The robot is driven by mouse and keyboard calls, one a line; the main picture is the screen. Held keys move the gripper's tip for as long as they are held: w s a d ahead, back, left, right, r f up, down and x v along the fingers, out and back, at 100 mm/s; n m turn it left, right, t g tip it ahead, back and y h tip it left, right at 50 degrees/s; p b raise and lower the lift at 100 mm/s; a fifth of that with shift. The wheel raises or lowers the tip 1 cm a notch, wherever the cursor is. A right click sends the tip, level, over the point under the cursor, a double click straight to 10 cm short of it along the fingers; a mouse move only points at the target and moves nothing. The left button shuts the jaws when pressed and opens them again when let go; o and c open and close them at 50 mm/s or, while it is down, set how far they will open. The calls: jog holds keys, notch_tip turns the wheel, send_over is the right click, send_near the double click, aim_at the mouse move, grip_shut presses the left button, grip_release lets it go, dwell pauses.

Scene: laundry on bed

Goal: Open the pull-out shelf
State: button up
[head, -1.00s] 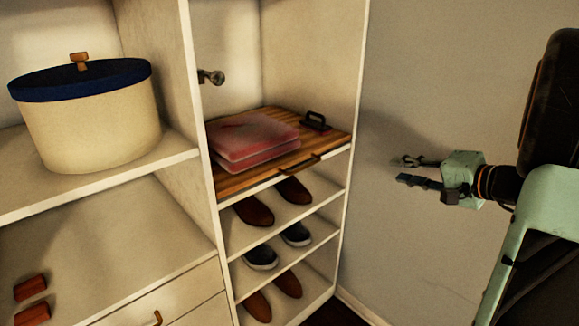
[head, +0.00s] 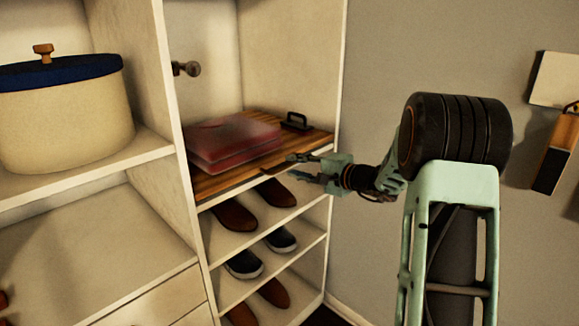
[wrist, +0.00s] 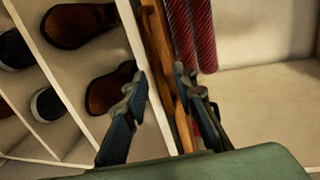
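The pull-out shelf is a wooden slatted board (head: 212,184) in the narrow right bay of the white cabinet. It looks pushed in. A folded red cloth stack (head: 235,140) and a dark handled item (head: 296,121) lie on it. My gripper (head: 295,167) is open at the shelf's front edge, right of its middle. In the wrist view, my two fingers (wrist: 160,72) stand apart, with the wooden board edge (wrist: 155,35) showing between and beyond them.
Several shoes (head: 234,216) sit on the white shelves below; they also show in the wrist view (wrist: 108,90). A cream pot with a blue lid (head: 65,115) stands in the left bay. A grey wall (head: 375,60) is to the right.

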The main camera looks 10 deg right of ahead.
jog(key=shift+x, duration=1.45)
jog(key=shift+c, duration=0.4)
grip_shut()
